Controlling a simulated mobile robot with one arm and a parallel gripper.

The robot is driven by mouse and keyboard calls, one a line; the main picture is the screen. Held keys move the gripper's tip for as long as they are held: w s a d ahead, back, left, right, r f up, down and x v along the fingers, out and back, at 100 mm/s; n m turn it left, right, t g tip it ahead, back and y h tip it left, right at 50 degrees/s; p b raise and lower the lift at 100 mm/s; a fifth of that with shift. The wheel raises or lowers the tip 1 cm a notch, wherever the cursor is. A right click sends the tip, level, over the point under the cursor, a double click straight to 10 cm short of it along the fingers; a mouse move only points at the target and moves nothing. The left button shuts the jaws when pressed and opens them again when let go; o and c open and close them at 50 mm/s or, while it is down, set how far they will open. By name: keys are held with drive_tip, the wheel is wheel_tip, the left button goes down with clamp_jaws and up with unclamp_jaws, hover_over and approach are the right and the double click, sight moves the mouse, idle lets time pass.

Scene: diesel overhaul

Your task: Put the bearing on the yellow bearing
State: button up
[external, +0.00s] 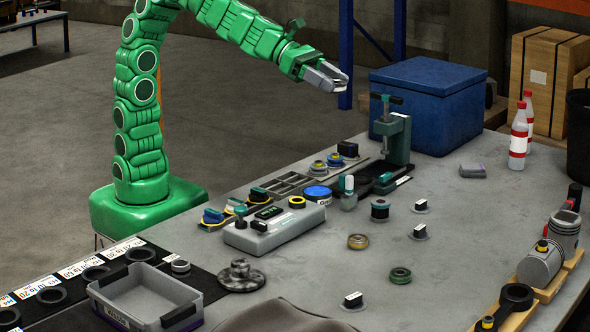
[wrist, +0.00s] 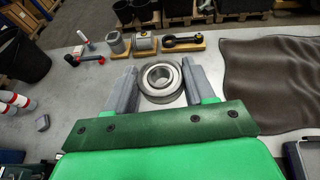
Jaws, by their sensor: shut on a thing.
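My gripper (external: 335,80) is raised high above the far side of the workbench, with the arm reaching in from the upper left. In the wrist view my gripper (wrist: 158,84) is shut on a silver ring-shaped bearing (wrist: 147,82), which sits between the two grey fingers. In the external view the held bearing is too small to make out clearly. A brass-yellow bearing (external: 358,242) lies flat on the open grey bench, well below and apart from my gripper. I cannot pick it out in the wrist view.
A green-rimmed bearing (external: 400,275) lies near the yellow one. A grey instrument box (external: 275,229), green press (external: 393,135), blue chest (external: 428,105) and several small labelled parts stand around. Pistons (external: 540,262) line the right edge. A dark cloth (external: 285,316) covers the front.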

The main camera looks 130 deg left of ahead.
drive_tip(key=s+a+r+n+g+y, duration=0.3)
drive_tip(key=s+a+n+g+y, duration=0.15)
drive_tip(key=s+n+y, duration=0.2)
drive_tip(key=s+a+r+n+g+y, duration=0.2)
drive_tip(key=s+a+n+g+y, duration=0.1)
drive_tip(key=s+n+g+y, duration=0.4)
drive_tip(key=h, duration=0.2)
hover_over(355, 239)
drive_tip(key=s, duration=0.2)
drive_tip(key=shift+n+t, duration=0.35)
drive_tip(key=shift+n, duration=0.1)
drive_tip(key=f, duration=4)
drive_tip(key=shift+w+d, duration=0.25)
drive_tip(key=shift+d, duration=0.05)
drive_tip(key=shift+w+a+f, duration=0.1)
drive_tip(key=shift+w+f, duration=0.3)
drive_tip(key=shift+f, duration=0.2)
drive_tip(key=shift+w+a+f, duration=0.1)
drive_tip(key=shift+w+f, duration=0.25)
drive_tip(key=shift+f, duration=1.5)
drive_tip(key=shift+f, duration=0.15)
